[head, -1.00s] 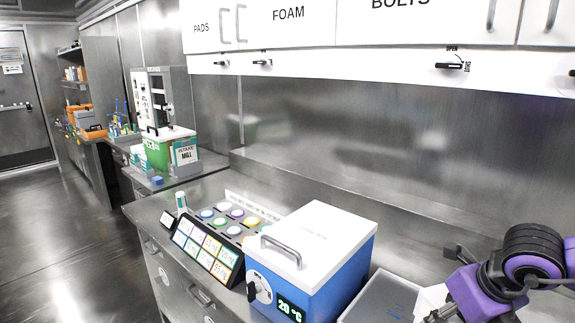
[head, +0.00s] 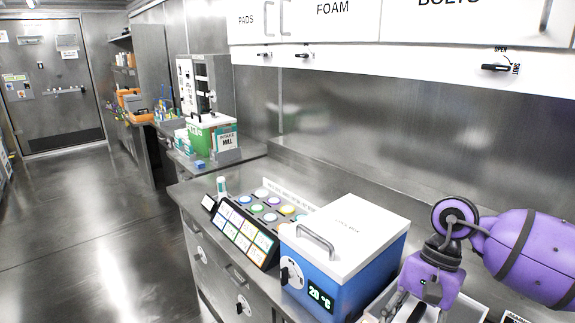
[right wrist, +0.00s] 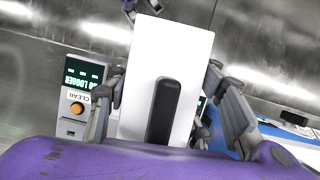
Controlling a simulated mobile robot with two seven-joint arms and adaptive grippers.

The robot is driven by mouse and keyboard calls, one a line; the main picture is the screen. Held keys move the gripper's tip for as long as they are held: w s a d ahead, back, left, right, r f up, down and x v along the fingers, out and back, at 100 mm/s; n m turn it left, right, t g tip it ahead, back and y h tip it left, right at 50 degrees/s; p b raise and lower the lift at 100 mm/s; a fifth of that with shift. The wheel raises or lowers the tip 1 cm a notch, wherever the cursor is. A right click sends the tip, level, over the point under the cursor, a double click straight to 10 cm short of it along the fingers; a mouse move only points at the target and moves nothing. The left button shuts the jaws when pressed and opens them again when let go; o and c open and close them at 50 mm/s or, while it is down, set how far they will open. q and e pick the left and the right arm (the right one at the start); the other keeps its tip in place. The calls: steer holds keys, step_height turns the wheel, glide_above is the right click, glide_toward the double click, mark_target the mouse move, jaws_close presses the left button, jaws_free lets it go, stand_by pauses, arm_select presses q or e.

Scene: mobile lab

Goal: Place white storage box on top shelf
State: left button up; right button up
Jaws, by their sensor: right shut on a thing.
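The white storage box (right wrist: 172,52) fills the middle of the right wrist view, with a dark upright handle on its near face. The fingers of my right gripper (right wrist: 160,88) stand on both sides of it and are shut on it. In the head view my right gripper (head: 411,308) is at the bottom edge, right of the blue cooler box, and the white box is mostly hidden or cut off there. A narrow shelf unit (head: 122,40) with small items stands far back at the left. My left gripper is not in view.
A blue box with a white lid (head: 345,238) stands on the counter beside my right arm. Left of it are a panel of coloured labels (head: 246,230) and round coloured caps. White wall cabinets (head: 350,22) hang above. The floor (head: 85,220) at left is clear.

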steer(key=a+n+h, duration=0.1)
steer(key=n, duration=0.1)
steer(key=a+r+n, duration=0.1)
steer(key=n, duration=0.2)
steer(key=s+a+r+n+g+h, duration=0.1)
steer(key=a+n, duration=0.1)
steer(key=shift+a+h+p, duration=0.1)
steer(key=shift+h+p, duration=0.2)
steer(key=shift+s+a+r+n+h, duration=0.1)
steer(key=shift+s+a+n+h, duration=0.05)
steer(key=shift+n, duration=0.4)
steer(key=shift+s+a+r+n+h, duration=0.1)
steer(key=shift+s+a+n+h, duration=0.05)
steer(key=shift+n, duration=0.4)
steer(key=shift+a+f, duration=0.1)
steer(key=shift+d, duration=0.2)
